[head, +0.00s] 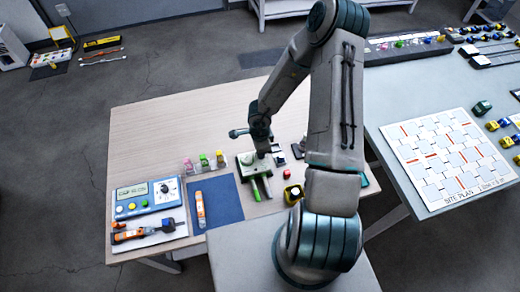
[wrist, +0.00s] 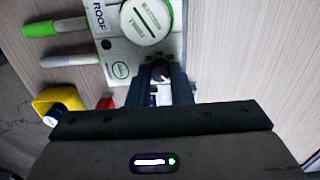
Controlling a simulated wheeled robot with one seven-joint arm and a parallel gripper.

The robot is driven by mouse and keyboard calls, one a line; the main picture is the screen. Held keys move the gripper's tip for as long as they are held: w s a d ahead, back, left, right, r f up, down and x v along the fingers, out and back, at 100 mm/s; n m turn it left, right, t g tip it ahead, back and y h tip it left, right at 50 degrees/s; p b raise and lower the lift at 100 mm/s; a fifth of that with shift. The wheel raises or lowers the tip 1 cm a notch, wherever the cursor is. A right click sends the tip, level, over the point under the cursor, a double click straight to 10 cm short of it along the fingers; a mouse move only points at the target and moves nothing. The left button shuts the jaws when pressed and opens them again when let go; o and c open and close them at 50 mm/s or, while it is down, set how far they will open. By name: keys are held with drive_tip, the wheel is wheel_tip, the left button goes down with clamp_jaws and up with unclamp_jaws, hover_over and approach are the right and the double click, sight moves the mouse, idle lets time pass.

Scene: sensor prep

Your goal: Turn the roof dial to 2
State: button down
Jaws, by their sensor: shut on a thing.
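The white roof unit (wrist: 120,48), marked ROOF, lies on the wooden table beneath my gripper. It also shows in the head view (head: 245,160), partly hidden by my arm. It carries a round white disc with a green rim (wrist: 147,20). The dark roof dial (wrist: 160,68) sits at the unit's lower edge in the wrist view. My gripper (wrist: 161,76) has its two fingers closed on either side of the dial. It also shows in the head view (head: 262,152), pointing down at the unit. The fingers hide much of the dial, and I cannot read its setting.
A green-handled tool (wrist: 55,27) and a grey-handled tool (wrist: 65,60) jut out beside the unit. A yellow item (head: 293,193) and a red block (head: 287,174) stand close by. A blue mat (head: 225,200) and a blue meter (head: 147,198) lie to the left. The table's back left is clear.

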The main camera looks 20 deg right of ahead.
drive_tip(key=c, duration=1.3)
unclamp_jaws()
wheel_tip(320, 180, up, 14)
drive_tip(key=shift+f, duration=0.1)
